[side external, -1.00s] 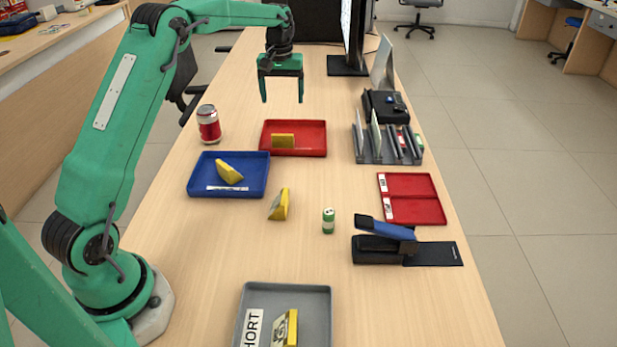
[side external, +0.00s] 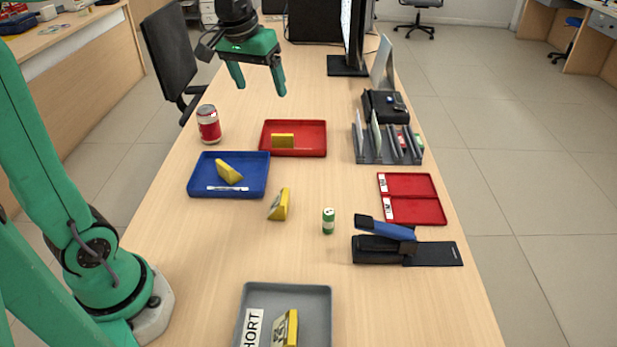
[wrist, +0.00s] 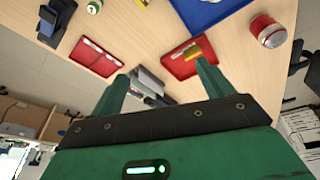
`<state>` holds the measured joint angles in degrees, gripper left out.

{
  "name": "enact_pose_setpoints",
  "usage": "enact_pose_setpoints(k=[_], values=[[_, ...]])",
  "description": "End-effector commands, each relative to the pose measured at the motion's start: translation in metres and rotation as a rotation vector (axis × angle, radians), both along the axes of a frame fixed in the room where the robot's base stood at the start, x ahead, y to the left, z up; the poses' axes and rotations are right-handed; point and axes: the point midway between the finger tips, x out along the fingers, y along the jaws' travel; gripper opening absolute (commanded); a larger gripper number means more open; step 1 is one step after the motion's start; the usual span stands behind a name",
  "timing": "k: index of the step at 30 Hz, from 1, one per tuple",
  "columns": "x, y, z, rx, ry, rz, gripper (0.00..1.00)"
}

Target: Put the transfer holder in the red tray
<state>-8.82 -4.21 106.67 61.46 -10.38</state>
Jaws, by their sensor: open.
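Several yellow wedge-shaped holders are in view, and I cannot tell which is the transfer holder. One yellow holder (side external: 283,140) is in the red tray (side external: 313,151). Another holder (side external: 229,172) is in the blue tray (side external: 256,188). A third holder (side external: 279,204) stands on the bare counter, and one (side external: 286,328) is in the grey tray (side external: 312,291). My gripper (side external: 259,89) is open and empty, raised above the counter beyond the red tray. In the wrist view, the red tray (wrist: 182,70) and its yellow holder (wrist: 193,52) show beyond my open fingers.
A red-and-white can (side external: 209,125) stands left of the red tray. A green-and-white cylinder (side external: 328,221), a stapler (side external: 383,246), a flat red two-part tray (side external: 411,184) and a file rack (side external: 388,150) are on the right. The counter's middle is partly clear.

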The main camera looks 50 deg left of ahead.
Motion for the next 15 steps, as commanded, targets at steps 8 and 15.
enact_pose_setpoints(k=[8,15], values=[[-0.062,-0.028,0.001,0.028,-0.071,-0.112,0.8],[-0.113,-0.046,-0.011,0.052,-0.132,-0.205,0.8]])
